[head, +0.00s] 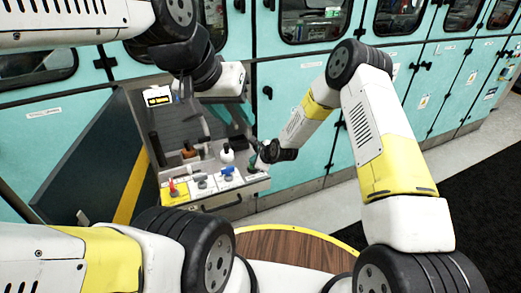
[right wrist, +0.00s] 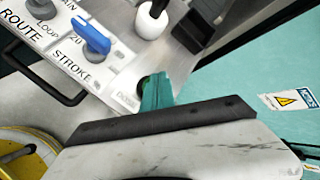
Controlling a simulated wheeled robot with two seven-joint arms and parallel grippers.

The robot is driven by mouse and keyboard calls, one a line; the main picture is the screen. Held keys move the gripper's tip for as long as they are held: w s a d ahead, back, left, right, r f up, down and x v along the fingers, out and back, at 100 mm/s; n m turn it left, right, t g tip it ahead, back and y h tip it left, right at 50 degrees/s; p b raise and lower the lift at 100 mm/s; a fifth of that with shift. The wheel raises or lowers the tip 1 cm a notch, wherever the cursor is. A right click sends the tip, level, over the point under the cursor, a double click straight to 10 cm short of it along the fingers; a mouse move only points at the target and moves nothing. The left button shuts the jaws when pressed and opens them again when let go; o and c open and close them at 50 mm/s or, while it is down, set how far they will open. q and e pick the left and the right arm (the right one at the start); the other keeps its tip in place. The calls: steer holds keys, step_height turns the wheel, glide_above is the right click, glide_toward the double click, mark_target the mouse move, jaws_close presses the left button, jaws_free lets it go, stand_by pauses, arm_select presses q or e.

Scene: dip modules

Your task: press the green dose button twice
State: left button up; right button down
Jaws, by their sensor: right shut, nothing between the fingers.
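The grey control panel (head: 215,190) carries red, grey and blue knobs in the head view. In the right wrist view, the small partly covered label beside my fingers (right wrist: 125,100) is at the panel's corner, with a dark round collar (right wrist: 145,82) next to it. The green dose button itself cannot be made out; my fingertips cover that spot. My right gripper (right wrist: 157,92) has teal fingers, shut and empty, at the collar; whether they touch it is unclear. It also shows at the panel's right end in the head view (head: 255,166). My left gripper (head: 241,118) is higher, above the panel; its jaws are unclear.
The blue knob (right wrist: 90,36) marked STROKE stands close to my right fingers. A white bottle (head: 227,154) and other small items stand behind the knobs. A dark handle (head: 220,203) juts from the panel's front. Teal cabinets (head: 300,110) line the back.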

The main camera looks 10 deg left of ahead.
steer(key=shift+f, duration=0.3)
stand_by(0.4)
steer(key=shift+r, duration=1.05)
steer(key=shift+r, duration=2.5)
arm_select(q)
jaws_close()
